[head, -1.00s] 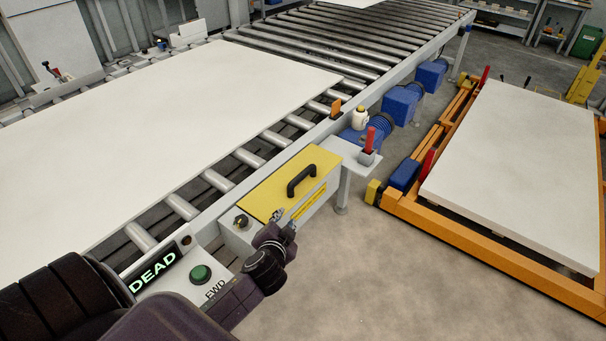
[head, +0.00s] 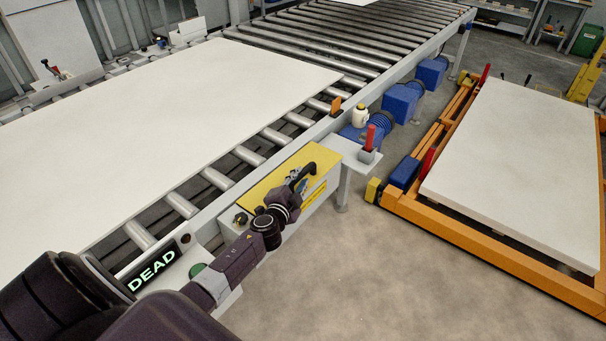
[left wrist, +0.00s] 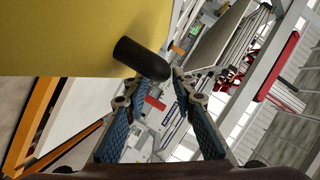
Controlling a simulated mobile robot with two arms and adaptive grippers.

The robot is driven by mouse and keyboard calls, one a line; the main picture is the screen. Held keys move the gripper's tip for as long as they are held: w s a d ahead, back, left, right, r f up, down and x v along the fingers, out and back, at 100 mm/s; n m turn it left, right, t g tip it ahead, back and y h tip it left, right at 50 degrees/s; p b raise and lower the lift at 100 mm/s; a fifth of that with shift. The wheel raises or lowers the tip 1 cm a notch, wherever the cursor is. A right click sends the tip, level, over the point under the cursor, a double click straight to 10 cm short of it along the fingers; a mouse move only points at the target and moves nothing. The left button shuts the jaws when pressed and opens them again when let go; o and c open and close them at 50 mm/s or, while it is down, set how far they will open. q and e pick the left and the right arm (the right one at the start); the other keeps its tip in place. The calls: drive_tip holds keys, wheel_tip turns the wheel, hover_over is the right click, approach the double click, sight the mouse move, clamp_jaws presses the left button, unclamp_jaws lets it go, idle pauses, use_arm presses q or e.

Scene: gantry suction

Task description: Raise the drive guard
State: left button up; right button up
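The drive guard (head: 268,181) is a yellow lid, closed flat on a grey box beside the roller conveyor. Its black handle (head: 308,169) is partly hidden by my left gripper (head: 292,184), which reaches over the guard from the lower left. In the left wrist view, the yellow guard (left wrist: 60,38) fills the upper left. The handle (left wrist: 142,58) points in toward the gap between the tips of my left gripper (left wrist: 158,82). The two fingers are apart, and I cannot tell whether they touch the handle. My right gripper is out of view.
A lit "DEAD" display (head: 152,270) and green button (head: 197,270) sit near my left arm. A red lever (head: 369,138) stands beyond the guard. A white board (head: 150,125) lies on the conveyor. An orange frame (head: 490,240) stands right, with clear floor between.

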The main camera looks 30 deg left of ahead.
use_arm(q)
drive_tip(key=shift+b+x, duration=0.35)
drive_tip(key=shift+x, duration=1.55)
clamp_jaws()
